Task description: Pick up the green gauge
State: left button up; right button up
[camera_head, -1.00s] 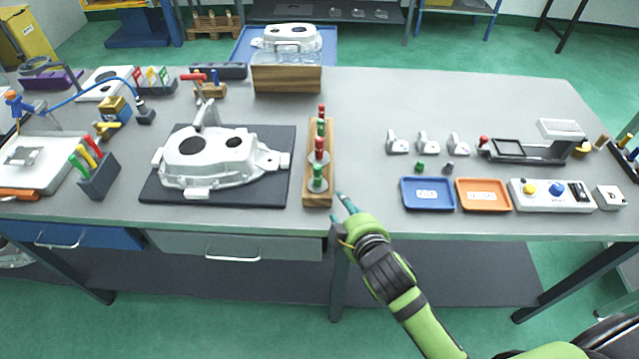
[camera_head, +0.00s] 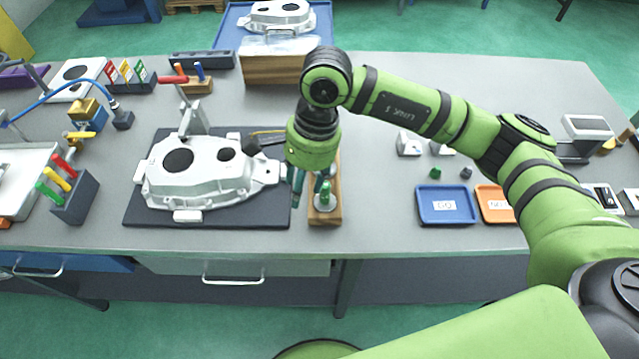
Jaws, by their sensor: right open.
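A green-handled gauge (camera_head: 325,194) stands upright at the front end of a wooden rack (camera_head: 325,217). My right gripper (camera_head: 309,186) points down over this end of the rack, with its fingers apart and empty. Its fingertips are close to the front green gauge; I cannot tell whether they touch it. My gripper and wrist hide the rest of the rack and the gauges farther back. My left gripper is not in view.
A grey casting (camera_head: 196,172) lies on a dark mat (camera_head: 250,217) just left of the rack. A blue tray (camera_head: 447,205) and an orange tray (camera_head: 494,204) lie to the right. A dark block (camera_head: 76,200) holds several coloured handles at left.

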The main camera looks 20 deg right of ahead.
aim_at(326, 185)
jog(key=d, duration=0.1)
jog(key=w+d+h, duration=0.1)
jog(key=d, duration=0.1)
jog(key=w+d+h, duration=0.1)
jog(key=shift+w+d+r+t, duration=0.15)
jog(key=shift+d+r+t, duration=0.15)
jog(key=shift+t, duration=0.1)
jog(key=shift+d+f+p, duration=0.15)
jog(key=shift+f+p, duration=0.1)
jog(key=shift+p, duration=0.15)
jog(key=shift+f+p, duration=0.3)
jog(key=shift+f, duration=0.1)
jog(key=f+p, duration=0.1)
jog(key=f, duration=0.2)
jog(key=f+p, duration=0.1)
jog(key=shift+s+f+p, duration=0.2)
jog(key=shift+s+p, duration=0.1)
jog(key=shift+p, duration=0.05)
jog(key=shift+f, duration=0.5)
jog(key=shift+c, duration=0.4)
grip_shut()
